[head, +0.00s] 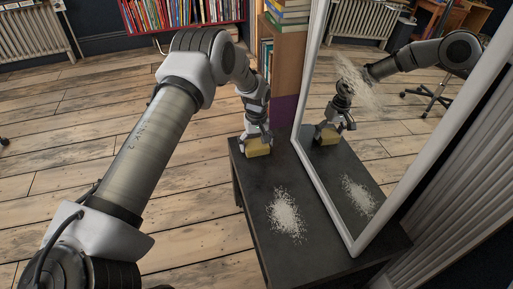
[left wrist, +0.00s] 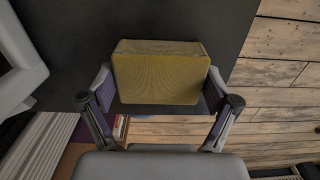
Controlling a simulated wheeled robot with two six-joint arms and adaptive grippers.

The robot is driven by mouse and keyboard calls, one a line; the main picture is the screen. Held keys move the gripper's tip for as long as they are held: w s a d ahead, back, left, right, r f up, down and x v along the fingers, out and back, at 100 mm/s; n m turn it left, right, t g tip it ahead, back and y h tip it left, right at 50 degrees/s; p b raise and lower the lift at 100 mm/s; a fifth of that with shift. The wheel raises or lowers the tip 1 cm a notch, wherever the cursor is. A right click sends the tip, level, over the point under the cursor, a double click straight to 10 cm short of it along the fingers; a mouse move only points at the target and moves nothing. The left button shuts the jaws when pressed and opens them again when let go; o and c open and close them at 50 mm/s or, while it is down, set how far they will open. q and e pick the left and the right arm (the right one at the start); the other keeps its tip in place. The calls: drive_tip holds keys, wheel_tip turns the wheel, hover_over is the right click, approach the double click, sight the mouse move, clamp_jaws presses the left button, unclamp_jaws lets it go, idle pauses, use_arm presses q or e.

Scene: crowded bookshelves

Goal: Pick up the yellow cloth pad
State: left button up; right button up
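The yellow cloth pad (head: 257,148) is a small block at the far end of the dark table (head: 262,193). It also shows in the left wrist view (left wrist: 160,75), with its broad ribbed face towards the camera. My left gripper (head: 258,138) is over the pad, its fingers pointing down. In the left wrist view its fingers (left wrist: 160,88) are spread wide, one on each side of the pad's near part. They are very close to the pad's sides; whether they touch is hard to tell. My right gripper is in neither view.
A tall white-framed mirror (head: 308,80) stands on the table, close right of my gripper, with a pale smear (head: 358,88) on its glass. White crumbs (head: 285,214) lie on the table's near part. A bookcase (head: 285,60) stands behind. Wooden floor (head: 195,185) is clear at left.

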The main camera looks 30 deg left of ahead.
sight(256, 145)
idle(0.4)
use_arm(q)
drive_tip(key=shift+r, duration=0.4)
drive_tip(key=r+p, duration=0.2)
drive_tip(key=r, duration=0.1)
drive_tip(key=shift+s+d, duration=0.2)
drive_tip(key=shift+s, duration=0.1)
drive_tip(key=s+d+p, duration=0.1)
drive_tip(key=s+d, duration=0.2)
drive_tip(key=s+d+p, duration=0.1)
drive_tip(key=s+d, duration=0.2)
drive_tip(key=s, duration=0.1)
drive_tip(key=s+d+r+p, duration=0.1)
drive_tip(key=s+d, duration=0.2)
drive_tip(key=s, duration=0.1)
drive_tip(key=shift+r, duration=0.1)
drive_tip(key=shift+s+d, duration=0.35)
drive_tip(key=shift+s, duration=0.1)
drive_tip(key=o, duration=0.3)
drive_tip(key=shift+c, duration=1.4)
